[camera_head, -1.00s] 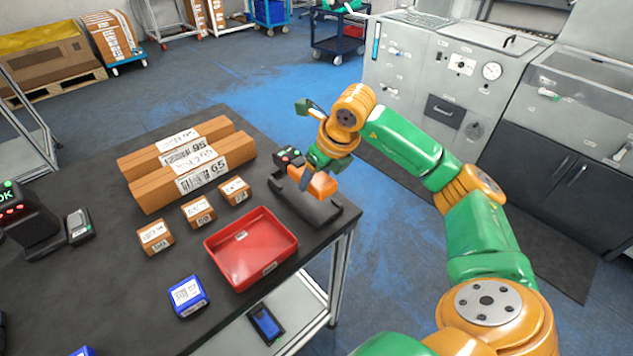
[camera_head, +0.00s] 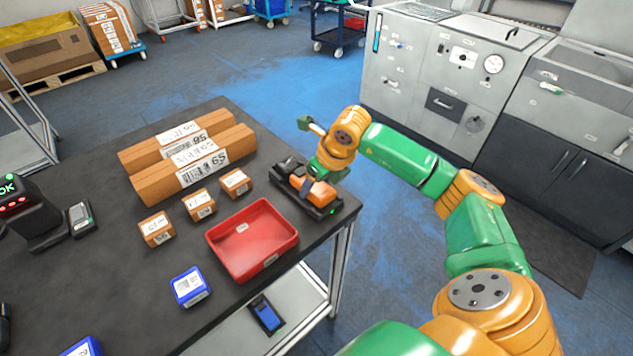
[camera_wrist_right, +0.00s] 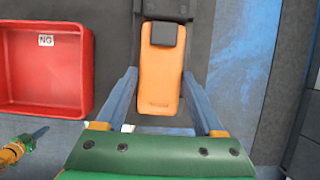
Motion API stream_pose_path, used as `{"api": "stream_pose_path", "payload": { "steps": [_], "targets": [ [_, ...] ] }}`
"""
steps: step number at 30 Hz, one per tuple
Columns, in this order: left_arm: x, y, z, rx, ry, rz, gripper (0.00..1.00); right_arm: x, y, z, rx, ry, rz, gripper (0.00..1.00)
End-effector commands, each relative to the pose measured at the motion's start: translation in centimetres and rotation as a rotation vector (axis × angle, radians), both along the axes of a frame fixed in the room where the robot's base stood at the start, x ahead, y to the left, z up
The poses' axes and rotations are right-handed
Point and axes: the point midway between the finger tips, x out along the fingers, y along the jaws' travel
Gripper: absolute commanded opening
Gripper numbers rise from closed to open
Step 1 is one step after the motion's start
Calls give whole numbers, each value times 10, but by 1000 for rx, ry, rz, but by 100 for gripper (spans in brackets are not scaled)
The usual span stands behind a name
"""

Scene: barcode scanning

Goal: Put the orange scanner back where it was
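The orange scanner (camera_head: 324,195) lies flat in its dark cradle (camera_head: 284,169) at the table's right edge, with a green light at the cradle's near end. It also shows in the right wrist view (camera_wrist_right: 160,75). My right gripper (camera_head: 315,184) is just above the scanner. In the right wrist view its two fingers (camera_wrist_right: 163,100) are spread on either side of the scanner, with gaps between. What looks like my left gripper (camera_wrist_right: 38,133) shows small at the lower left of the right wrist view; its opening is unclear.
A red tray (camera_head: 221,245) stands left of the cradle. Small brown boxes (camera_head: 199,204), long brown boxes (camera_head: 190,178) and a blue box (camera_head: 190,286) lie on the dark table (camera_head: 110,285). A black device reading OK (camera_head: 22,215) stands at the left.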

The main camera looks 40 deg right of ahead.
Motion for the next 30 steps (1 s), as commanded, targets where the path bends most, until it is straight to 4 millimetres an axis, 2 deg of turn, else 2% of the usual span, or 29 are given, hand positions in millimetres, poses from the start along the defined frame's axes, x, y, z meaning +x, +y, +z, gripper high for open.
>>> {"api": "stream_pose_path", "payload": {
  "steps": [1,2,11,14,17,24,27,30],
  "targets": [
    [0,0,0,0,0,0,0,0,0,0,0,0,0,86],
    [0,0,0,0,0,0,0,0,0,1,0,0,0,94],
    [0,0,2,0,0,0,0,0,0,3,0,0,0,94],
    [0,0,17,0,0,0,0,0,0,18,0,-1,0,94],
    [0,0,5,0,0,0,0,-7,-2,31,-3,-7,1,94],
    [0,0,-4,0,0,0,0,-33,-3,96,-1,-8,1,94],
    [0,0,-4,0,0,0,0,-40,-3,114,0,-6,0,94],
    [0,0,-4,0,0,0,0,-45,-3,122,0,-2,0,94]
  ]
}}
